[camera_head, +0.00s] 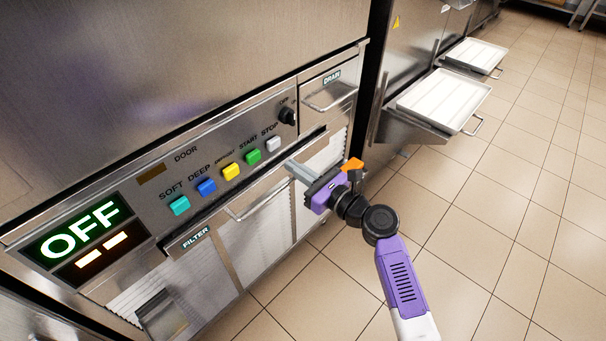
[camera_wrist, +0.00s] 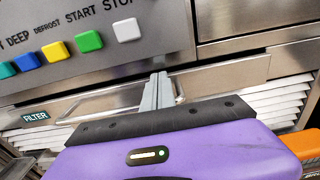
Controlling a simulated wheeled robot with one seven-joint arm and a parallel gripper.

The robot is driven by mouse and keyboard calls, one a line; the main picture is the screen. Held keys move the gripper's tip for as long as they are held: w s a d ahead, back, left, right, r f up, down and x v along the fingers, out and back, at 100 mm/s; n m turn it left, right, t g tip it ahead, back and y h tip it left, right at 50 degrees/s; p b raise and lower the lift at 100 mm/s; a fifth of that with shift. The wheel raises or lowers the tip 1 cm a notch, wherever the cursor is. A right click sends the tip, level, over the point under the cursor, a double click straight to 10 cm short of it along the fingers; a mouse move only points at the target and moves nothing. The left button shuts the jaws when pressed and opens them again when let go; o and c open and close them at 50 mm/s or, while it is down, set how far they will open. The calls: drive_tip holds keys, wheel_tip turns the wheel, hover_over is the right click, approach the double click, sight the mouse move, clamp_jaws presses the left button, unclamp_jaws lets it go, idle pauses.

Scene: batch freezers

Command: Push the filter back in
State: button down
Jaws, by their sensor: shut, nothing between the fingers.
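The filter (camera_head: 210,228) is a long steel drawer front with a "FILTER" label at its left end and a bar handle (camera_head: 262,203). It sits just below the button panel, with a dark gap along its top edge. The filter (camera_wrist: 225,80) also crosses the wrist view, its label at the left. My gripper (camera_head: 290,166) is shut and empty, its fingertips pointing at the filter front, right of its middle. In the wrist view the fingertips (camera_wrist: 159,80) overlap the filter front near the handle. I cannot tell whether they touch it. The purple gripper body hides the lower part there.
The control panel above has colored buttons (camera_head: 231,171), a black knob (camera_head: 288,116) and an "OFF" display (camera_head: 82,230). A drain drawer (camera_head: 328,88) is at upper right. White trays (camera_head: 445,101) jut out from the neighboring machine. The tiled floor (camera_head: 500,230) at right is clear.

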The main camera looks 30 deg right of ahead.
idle(0.3)
drive_tip(key=shift+x, duration=1.35)
drive_tip(key=shift+a+r, duration=0.1)
drive_tip(key=shift+r, duration=0.05)
drive_tip(key=shift+s, duration=0.1)
